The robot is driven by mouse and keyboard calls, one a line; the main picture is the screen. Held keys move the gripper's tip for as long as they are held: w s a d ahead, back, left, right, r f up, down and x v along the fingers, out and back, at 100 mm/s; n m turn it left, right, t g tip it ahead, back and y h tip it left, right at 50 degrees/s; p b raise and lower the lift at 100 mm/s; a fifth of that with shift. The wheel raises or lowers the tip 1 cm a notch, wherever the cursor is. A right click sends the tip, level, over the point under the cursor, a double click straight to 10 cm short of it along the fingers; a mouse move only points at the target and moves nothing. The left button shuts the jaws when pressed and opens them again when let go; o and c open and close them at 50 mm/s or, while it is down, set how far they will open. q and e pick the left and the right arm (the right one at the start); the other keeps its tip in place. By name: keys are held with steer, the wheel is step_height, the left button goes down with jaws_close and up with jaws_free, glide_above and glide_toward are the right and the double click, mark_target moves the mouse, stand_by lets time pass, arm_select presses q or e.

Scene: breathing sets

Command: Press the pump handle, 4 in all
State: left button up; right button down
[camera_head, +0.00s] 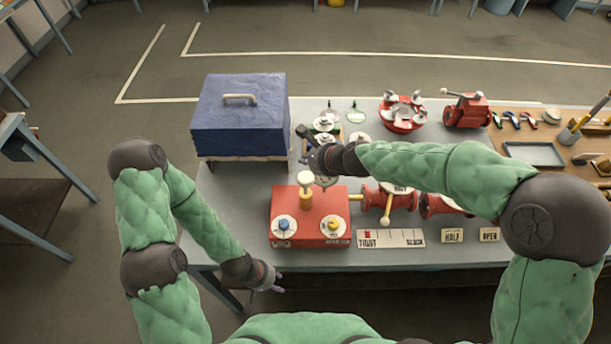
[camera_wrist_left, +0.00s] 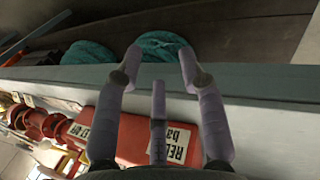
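The pump handle (camera_head: 306,184) is a yellow post with a cream knob standing up from the back of a red box (camera_head: 335,198) on the table. The box also has two white discs with blue and yellow knobs on top. My right gripper (camera_head: 303,142) is behind and above the handle, apart from it in the picture; its fingers are small and partly hidden by its own wrist. My left gripper (camera_head: 280,283) is in front of the table's front edge, below the box. In the left wrist view its fingers (camera_wrist_left: 160,55) are spread and empty, with the red box (camera_wrist_left: 132,138) beyond them.
A blue case (camera_head: 240,118) with a handle stands at the back left.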

arm_select(q)
jaws_close()
stand_by(1.2)
